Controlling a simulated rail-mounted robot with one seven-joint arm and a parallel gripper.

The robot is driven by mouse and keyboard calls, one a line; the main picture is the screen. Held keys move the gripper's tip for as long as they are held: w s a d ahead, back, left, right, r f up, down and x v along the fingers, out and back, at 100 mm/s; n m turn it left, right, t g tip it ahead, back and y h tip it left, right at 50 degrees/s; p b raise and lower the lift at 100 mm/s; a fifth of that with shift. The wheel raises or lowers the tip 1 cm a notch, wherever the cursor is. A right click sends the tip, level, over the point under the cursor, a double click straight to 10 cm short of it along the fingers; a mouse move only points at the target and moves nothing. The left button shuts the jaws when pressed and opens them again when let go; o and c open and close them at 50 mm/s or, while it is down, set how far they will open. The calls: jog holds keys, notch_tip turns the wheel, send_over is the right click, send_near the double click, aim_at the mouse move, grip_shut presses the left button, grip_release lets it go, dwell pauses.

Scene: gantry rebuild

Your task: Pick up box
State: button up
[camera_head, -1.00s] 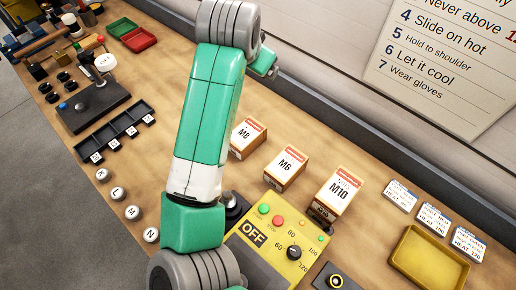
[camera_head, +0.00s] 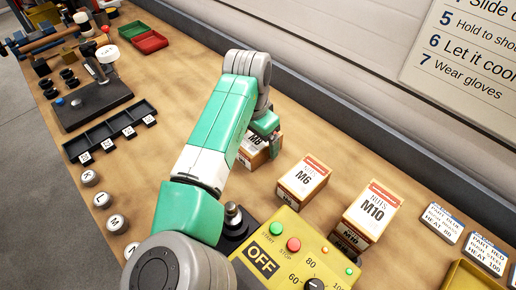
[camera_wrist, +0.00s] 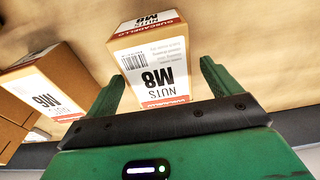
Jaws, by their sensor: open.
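Three nut boxes, cardboard brown with white labels, stand in a row on the bench. They are the M8 box (camera_head: 252,151), the M6 box (camera_head: 303,180) and the M10 box (camera_head: 370,212). My gripper (camera_wrist: 162,80) is open in the wrist view, with the M8 box (camera_wrist: 150,62) showing between and just beyond its green fingers. I cannot tell whether the fingers touch it. In the head view my gripper (camera_head: 266,128) is at the M8 box and hides part of it. The M6 box (camera_wrist: 40,95) shows at the left in the wrist view.
A yellow control panel (camera_head: 262,262) marked OFF stands in front of the boxes. Label cards (camera_head: 487,253) and a yellow tray (camera_head: 466,278) are at the right. A black compartment tray (camera_head: 110,130) is at the left. Bare bench (camera_head: 185,85) lies left of the M8 box.

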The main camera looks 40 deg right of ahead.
notch_tip(320, 180, down, 2)
jog(key=shift+d+f, duration=0.15)
jog(key=c, duration=1.4)
notch_tip(320, 180, up, 10)
jog(key=p, duration=0.3)
jog(key=shift+p, duration=0.3)
